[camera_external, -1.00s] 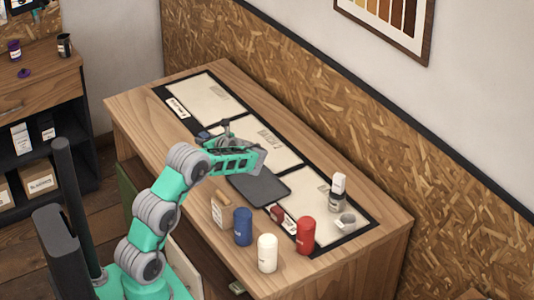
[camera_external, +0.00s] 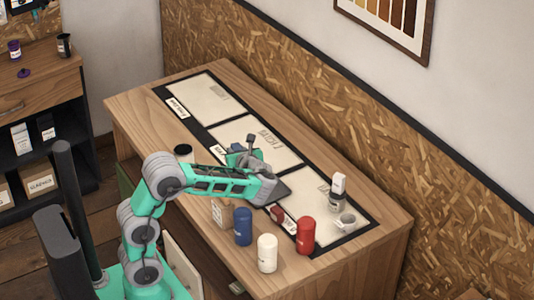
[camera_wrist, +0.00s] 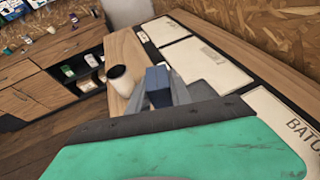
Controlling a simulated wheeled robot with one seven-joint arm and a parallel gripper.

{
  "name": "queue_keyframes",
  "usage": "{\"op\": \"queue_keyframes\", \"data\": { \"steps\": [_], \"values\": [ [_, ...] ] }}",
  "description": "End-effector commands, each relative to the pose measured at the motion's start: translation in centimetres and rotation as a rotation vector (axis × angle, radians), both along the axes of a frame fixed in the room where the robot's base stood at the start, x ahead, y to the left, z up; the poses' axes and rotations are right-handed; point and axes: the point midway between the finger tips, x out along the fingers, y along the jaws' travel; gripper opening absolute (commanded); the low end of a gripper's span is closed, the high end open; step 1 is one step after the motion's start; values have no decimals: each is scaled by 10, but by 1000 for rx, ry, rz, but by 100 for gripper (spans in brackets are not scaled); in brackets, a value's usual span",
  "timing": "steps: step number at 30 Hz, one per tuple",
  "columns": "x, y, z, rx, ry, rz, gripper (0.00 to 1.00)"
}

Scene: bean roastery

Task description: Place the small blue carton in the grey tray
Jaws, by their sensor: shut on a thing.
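My gripper (camera_wrist: 178,94) is shut on the small blue carton (camera_wrist: 158,84), which shows upright between the grey fingers in the wrist view. In the external view, my gripper (camera_external: 241,157) is over the middle of the desk, with a little of the blue carton (camera_external: 235,147) showing. The carton is apart from the tray's visible part. The tray is not discernible in the wrist view.
A blue canister (camera_external: 243,227), white canister (camera_external: 267,253) and red canister (camera_external: 306,236) stand along the near edge. A pale jar (camera_wrist: 120,82) stands beside the carton in the wrist view.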

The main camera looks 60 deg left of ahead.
Motion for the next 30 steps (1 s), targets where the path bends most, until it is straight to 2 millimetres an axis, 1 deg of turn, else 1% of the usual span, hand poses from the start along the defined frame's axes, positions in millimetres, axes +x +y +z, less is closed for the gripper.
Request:
{"op": "queue_keyframes", "data": {
  "steps": [1, 2, 4, 5, 7, 9, 12, 14, 17, 25, 27, 30],
  "values": [
    [-1, -14, 0, 0, 1, -35, 0],
    [-2, -21, -1, 0, 0, -54, 0],
    [-8, -33, -4, 1, 0, -88, 0],
    [-11, -36, -6, 1, 1, -98, 0],
    [-20, -37, -14, 1, 2, -109, 0],
    [-29, -34, -23, 1, 3, -110, 0],
    [-37, -32, -35, 1, 4, -112, 0],
    [-38, -30, -41, 1, 3, -112, 0],
    [-23, -25, -48, 1, 3, -111, 0],
    [48, 5, -82, 1, 3, -107, 0],
    [60, 10, -101, 1, 7, -110, 0],
    [75, 16, -121, 1, 4, -110, 0]
  ]
}}
